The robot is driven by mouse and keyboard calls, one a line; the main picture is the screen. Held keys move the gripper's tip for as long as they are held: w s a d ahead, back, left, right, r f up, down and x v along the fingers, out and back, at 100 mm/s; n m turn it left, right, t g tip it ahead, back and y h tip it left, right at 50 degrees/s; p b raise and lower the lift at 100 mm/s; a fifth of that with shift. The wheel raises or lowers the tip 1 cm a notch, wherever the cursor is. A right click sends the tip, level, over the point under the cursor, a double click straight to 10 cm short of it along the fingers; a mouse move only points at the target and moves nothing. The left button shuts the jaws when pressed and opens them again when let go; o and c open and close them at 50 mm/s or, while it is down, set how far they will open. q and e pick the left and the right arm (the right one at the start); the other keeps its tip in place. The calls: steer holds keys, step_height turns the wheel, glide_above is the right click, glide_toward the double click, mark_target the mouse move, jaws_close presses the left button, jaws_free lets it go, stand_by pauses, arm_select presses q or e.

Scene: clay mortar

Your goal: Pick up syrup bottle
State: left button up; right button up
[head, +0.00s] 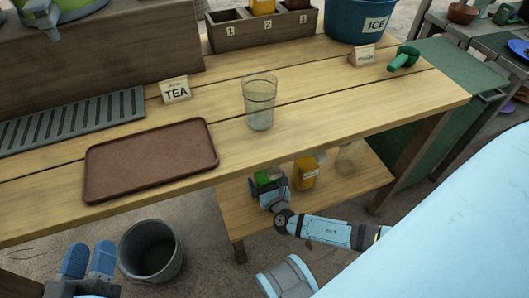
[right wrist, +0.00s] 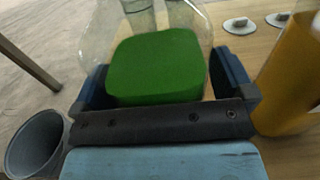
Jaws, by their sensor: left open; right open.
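A clear bottle with green contents (right wrist: 155,62) fills the space between the fingers of my right gripper (right wrist: 165,85) in the right wrist view. The dark fingers stand apart on either side of it; I cannot tell whether they touch it. In the head view the green bottle (head: 262,177) is on the lower shelf, partly hidden by my right gripper (head: 268,185). An amber-yellow bottle (head: 305,173) stands just right of it, also in the right wrist view (right wrist: 290,80). Neither bottle shows a readable label. My left gripper (head: 88,262) is open and empty at the lower left.
The lower shelf (head: 335,190) also holds a clear jar (head: 348,160). The tabletop above overhangs it, with a brown tray (head: 150,160), a glass (head: 259,102), a TEA sign (head: 175,90) and a blue ICE bucket (head: 357,20). A grey bucket (head: 151,250) stands on the floor.

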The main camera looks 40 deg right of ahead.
steer(key=shift+w, duration=0.2)
steer(key=shift+r, duration=0.1)
steer(key=c, duration=1.4)
